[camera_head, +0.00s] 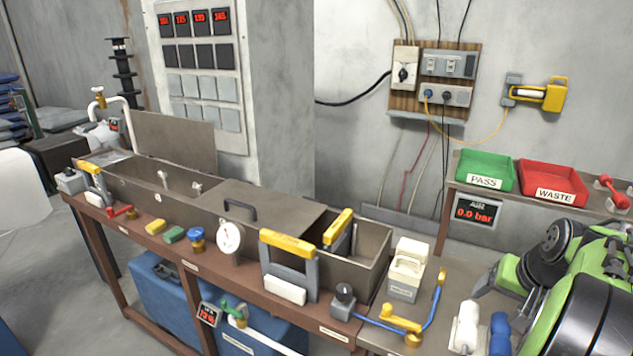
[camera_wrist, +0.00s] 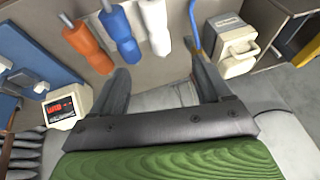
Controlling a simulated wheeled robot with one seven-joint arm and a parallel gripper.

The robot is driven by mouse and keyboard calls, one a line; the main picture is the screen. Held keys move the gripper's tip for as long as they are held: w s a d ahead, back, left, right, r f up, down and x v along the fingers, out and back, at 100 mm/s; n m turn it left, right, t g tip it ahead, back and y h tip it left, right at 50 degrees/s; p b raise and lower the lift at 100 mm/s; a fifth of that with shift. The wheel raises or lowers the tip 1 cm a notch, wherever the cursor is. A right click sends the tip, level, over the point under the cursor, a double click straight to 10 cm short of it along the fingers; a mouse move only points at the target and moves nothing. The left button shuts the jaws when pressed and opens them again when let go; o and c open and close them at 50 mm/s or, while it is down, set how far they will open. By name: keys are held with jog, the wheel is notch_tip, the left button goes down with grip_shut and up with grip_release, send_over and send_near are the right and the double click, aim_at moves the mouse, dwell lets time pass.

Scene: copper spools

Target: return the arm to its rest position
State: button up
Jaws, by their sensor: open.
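My arm (camera_head: 585,285), with green and black links, fills the lower right of the head view. I cannot make out its fingertips there. In the wrist view my gripper (camera_wrist: 160,80) has its two dark fingers wide apart, with nothing between them. A grey surface shows beyond the fingers. White (camera_wrist: 155,25), blue (camera_wrist: 118,30) and orange (camera_wrist: 85,40) handles stand past the fingertips, at the top of the wrist view. A cream box with a handle (camera_wrist: 235,48) is to the right of the fingers.
A long bench with a metal trough (camera_head: 130,185) runs across the head view. Green PASS (camera_head: 484,171) and red WASTE (camera_head: 551,184) trays sit on a shelf beside my arm. The cream box (camera_head: 405,277) and a blue-and-yellow lever (camera_head: 402,325) stand at the bench's right end.

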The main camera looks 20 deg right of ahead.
jog(key=w+a+r+n+p, duration=0.1)
jog(key=w+a+r+n, duration=0.15)
jog(key=a, duration=0.75)
jog(key=w+a+r+n+p, duration=0.1)
jog(key=a+r+n, duration=0.2)
jog(key=a, duration=0.8)
jog(key=s+a+f+n+t+y+p, duration=0.1)
jog(key=s+a+n, duration=0.3)
jog(key=s+a, duration=0.6)
jog(key=shift+a+n+y+p, duration=0.35)
jog(key=shift+a+y+p, duration=0.2)
jog(key=shift+a, duration=0.2)
